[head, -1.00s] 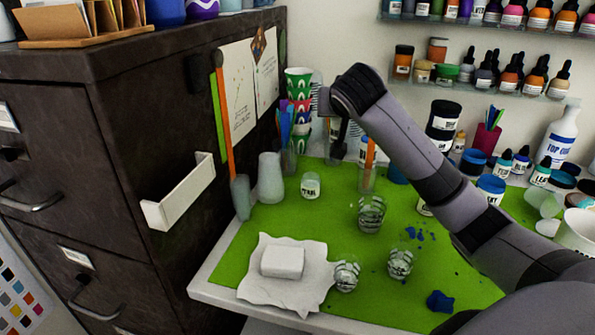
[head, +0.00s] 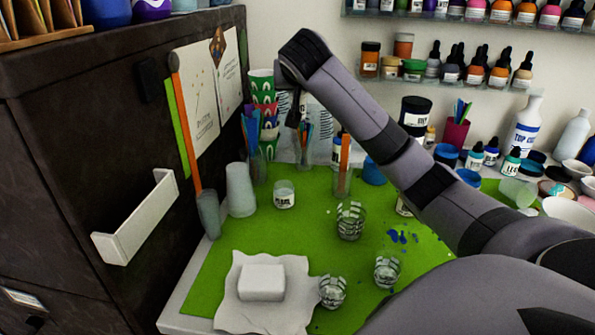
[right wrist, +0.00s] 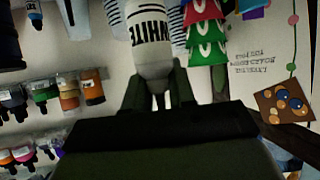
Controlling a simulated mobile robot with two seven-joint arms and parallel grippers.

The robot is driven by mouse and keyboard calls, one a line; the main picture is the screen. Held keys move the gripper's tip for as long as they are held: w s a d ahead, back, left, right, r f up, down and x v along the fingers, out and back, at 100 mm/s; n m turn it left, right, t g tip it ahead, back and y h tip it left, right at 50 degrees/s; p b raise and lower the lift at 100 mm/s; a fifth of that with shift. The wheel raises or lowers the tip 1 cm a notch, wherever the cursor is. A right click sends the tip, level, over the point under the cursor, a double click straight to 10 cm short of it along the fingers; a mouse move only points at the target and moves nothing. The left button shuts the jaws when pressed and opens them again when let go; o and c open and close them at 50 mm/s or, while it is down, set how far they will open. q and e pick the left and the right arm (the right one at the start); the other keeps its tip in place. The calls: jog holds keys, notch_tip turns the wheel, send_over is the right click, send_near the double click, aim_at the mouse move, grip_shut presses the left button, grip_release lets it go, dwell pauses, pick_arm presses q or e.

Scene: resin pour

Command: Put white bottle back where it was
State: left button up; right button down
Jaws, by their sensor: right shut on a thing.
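The white bottle (right wrist: 150,35), marked WHITE, is between the two fingers of my right gripper (right wrist: 158,90) in the right wrist view. The fingers are closed on its narrow end, and its far end runs out of the picture. In the head view my right gripper (head: 293,112) is at the back of the green mat (head: 300,235), near the paper cups, mostly behind my own arm. I cannot make out the bottle there. My left gripper is not in view.
Stacked paper cups (head: 262,95) stand close to my right gripper by the dark cabinet (head: 70,130). A clear cup with an orange stick (head: 344,165) stands nearby. Small bottles fill a wall shelf (head: 430,80). Glass cups and a white block (head: 262,282) occupy the front mat.

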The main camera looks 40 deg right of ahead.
notch_tip(320, 180, down, 15)
jog(key=shift+r+b, duration=0.2)
jog(key=shift+b, duration=0.1)
notch_tip(320, 180, down, 3)
jog(key=shift+f+p, duration=0.1)
jog(key=shift+p, duration=0.25)
jog(key=c, duration=0.9)
grip_release()
jog(key=shift+c, duration=0.2)
jog(key=shift+f+b, duration=0.15)
jog(key=shift+b, duration=0.2)
jog(key=shift+a, duration=0.1)
jog(key=v, duration=0.7)
jog(key=shift+d+r+b, duration=0.25)
jog(key=shift+d+b, duration=0.05)
jog(key=shift+d, duration=0.05)
jog(key=shift+s, duration=0.1)
